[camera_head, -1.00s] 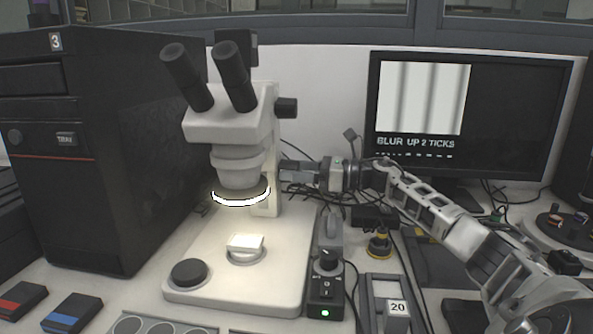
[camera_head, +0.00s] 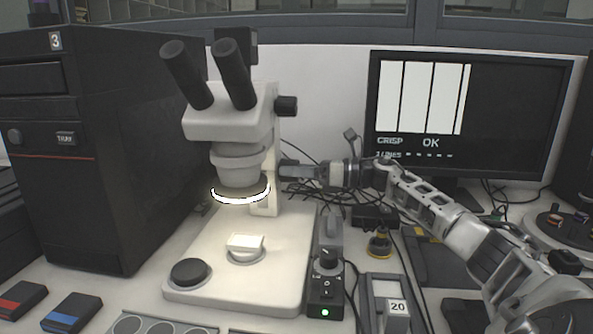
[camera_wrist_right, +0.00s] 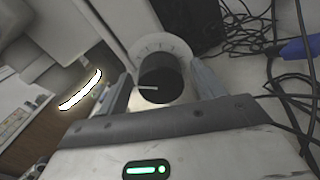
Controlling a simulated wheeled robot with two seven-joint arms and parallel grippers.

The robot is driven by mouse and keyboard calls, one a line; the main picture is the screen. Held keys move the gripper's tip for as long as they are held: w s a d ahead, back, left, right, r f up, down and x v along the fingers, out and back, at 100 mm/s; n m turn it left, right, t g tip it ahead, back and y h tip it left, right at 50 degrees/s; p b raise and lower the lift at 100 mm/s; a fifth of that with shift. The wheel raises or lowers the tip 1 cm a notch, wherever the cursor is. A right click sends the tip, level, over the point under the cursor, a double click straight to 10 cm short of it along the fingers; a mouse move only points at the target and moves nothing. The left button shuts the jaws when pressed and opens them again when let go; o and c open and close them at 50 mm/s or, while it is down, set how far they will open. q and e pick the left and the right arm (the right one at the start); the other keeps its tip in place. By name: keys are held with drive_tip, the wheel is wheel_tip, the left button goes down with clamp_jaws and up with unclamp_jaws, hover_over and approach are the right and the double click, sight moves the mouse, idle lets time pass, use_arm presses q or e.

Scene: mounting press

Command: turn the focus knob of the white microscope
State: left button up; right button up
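The white microscope (camera_head: 232,124) stands at centre left on its pale base, with its ring light lit. A black focus knob (camera_wrist_right: 162,80) with a white pointer line shows in the right wrist view, in front of a pale round dial. My right gripper (camera_head: 290,170) reaches in from the right at the microscope's column. In the right wrist view its two fingers (camera_wrist_right: 162,82) stand on either side of the knob, with a narrow gap visible beside it. In the head view the gripper hides this knob. My left gripper is not in view.
The monitor (camera_head: 468,125) at back right shows sharp stripes, "CRISP" and "OK". A black tower case (camera_head: 110,150) stands at left. A small control box (camera_head: 325,290) with a green light sits right of the microscope base. Loose cables lie behind my right gripper.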

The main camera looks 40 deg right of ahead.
drive_tip(key=b+v, duration=0.1)
drive_tip(key=v, duration=1.5)
drive_tip(key=shift+b, duration=0.35)
drive_tip(key=shift+w, duration=0.1)
idle(1.1)
